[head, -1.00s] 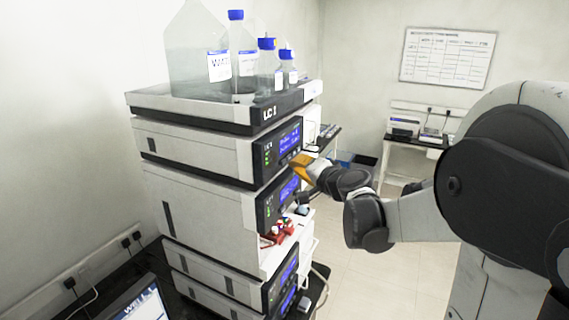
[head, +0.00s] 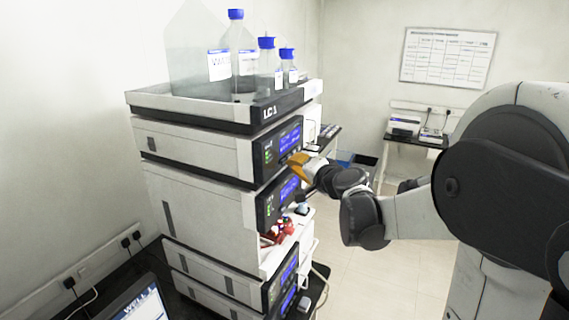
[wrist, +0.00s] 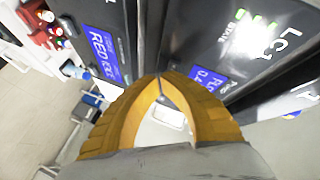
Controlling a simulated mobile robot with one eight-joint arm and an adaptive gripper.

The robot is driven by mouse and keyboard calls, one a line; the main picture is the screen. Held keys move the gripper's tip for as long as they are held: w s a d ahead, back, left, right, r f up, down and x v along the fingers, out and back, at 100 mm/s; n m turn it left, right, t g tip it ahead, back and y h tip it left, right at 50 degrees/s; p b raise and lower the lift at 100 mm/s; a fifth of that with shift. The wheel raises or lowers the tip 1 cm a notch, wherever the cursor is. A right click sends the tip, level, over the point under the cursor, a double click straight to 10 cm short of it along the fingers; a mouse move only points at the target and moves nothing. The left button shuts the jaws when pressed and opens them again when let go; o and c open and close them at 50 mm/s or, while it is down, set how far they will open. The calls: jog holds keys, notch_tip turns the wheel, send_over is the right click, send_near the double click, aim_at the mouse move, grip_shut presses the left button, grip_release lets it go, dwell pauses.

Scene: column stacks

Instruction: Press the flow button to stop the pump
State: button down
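The pump module (head: 195,148) is the upper unit of the column stack, under the bottle tray. Its dark front panel has a lit blue display (head: 289,138) and small green lights. In the wrist view the same display (wrist: 208,82) shows partly cut-off text beside the fingers, with the LC 1 label at the right. My gripper (head: 294,160), with orange fingers, is at the lower right of this panel. In the wrist view its fingertips (wrist: 160,82) meet with nothing held. I cannot make out the flow button; contact with the panel is also unclear.
A bottle tray (head: 200,112) with several blue-capped bottles tops the stack. Below the pump, another module has a blue display (head: 289,190), with red-capped items (head: 276,232) on a ledge beneath. A laptop (head: 135,305) stands at lower left.

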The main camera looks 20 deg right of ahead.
jog(key=shift+w+a, duration=0.25)
jog(key=shift+w, duration=0.1)
dwell(0.7)
jog(key=shift+s, duration=0.1)
jog(key=shift+s+d, duration=0.5)
jog(key=shift+s, duration=0.1)
jog(key=shift+d, duration=0.1)
jog(key=shift+s+d, duration=0.75)
jog(key=shift+s, duration=0.25)
jog(key=shift+s+d, duration=0.7)
jog(key=shift+s, duration=0.25)
jog(key=shift+b, duration=0.3)
dwell(0.6)
